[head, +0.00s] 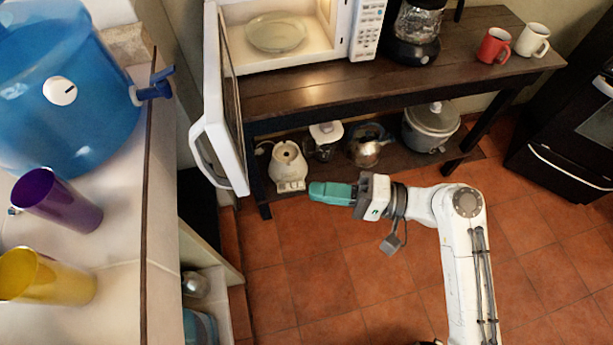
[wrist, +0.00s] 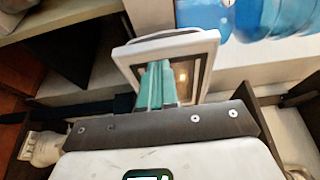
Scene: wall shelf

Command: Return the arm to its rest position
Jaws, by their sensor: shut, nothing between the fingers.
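My gripper (head: 318,192) reaches left from my white arm in the head view, above the tiled floor and in front of the wooden shelf table. Its green fingers are together with nothing between them. In the wrist view the gripper (wrist: 158,72) points toward the open microwave door (wrist: 205,60), which lies beyond the fingertips. A gap between fingers and door shows in the head view, where the door (head: 232,110) hangs open to the left of the microwave.
The microwave (head: 345,30) holds a glass plate (head: 276,32). A coffee maker (head: 415,30), red mug (head: 494,46) and white mug (head: 532,40) stand on the table. Appliances fill its lower shelf. A counter at left bears a blue water jug (head: 60,110), purple cup (head: 60,200) and yellow cup (head: 45,278).

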